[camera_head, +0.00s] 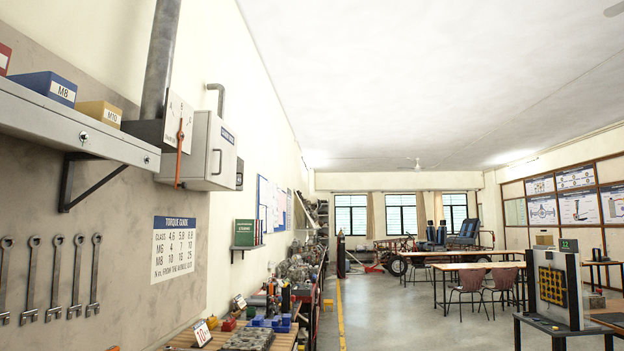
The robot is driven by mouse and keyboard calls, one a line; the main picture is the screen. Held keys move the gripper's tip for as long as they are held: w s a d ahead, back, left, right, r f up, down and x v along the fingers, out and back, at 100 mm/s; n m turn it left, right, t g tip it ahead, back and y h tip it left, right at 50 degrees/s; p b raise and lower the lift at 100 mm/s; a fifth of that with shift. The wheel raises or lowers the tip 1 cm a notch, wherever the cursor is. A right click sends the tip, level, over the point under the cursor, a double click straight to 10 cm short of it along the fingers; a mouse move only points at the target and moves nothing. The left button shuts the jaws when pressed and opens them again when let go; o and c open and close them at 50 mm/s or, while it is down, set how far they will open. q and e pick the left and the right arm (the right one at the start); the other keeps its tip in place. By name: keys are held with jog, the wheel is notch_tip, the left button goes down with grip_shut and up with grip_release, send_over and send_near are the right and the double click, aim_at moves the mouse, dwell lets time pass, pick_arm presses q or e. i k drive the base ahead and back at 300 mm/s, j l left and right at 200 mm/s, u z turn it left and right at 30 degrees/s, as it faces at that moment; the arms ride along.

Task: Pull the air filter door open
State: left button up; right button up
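A light grey metal box (198,140) is mounted high on the left wall. Its front door (226,152) carries a small blue label (228,136) too small to read for certain, and a dark bar handle (216,162). The door looks closed against the box. I take this to be the air filter door. Neither of my grippers shows in the head view.
A dial panel with an orange lever (180,140) stands just left of the box. A shelf (70,118) with M8 and M10 bins juts out left. Below is a cluttered workbench (185,340). Floor (385,320) right of the yellow line is clear.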

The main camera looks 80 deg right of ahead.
aim_at(239, 181)
jog(key=z, duration=2.3)
jog(key=i+l+z, duration=0.15)
jog(key=i+l, duration=0.35)
jog(key=l, duration=0.2)
jog(key=i+l+z, duration=0.15)
jog(key=i+l, duration=0.65)
jog(key=i, duration=0.8)
jog(key=i+l+z, duration=0.15)
jog(key=i, duration=0.9)
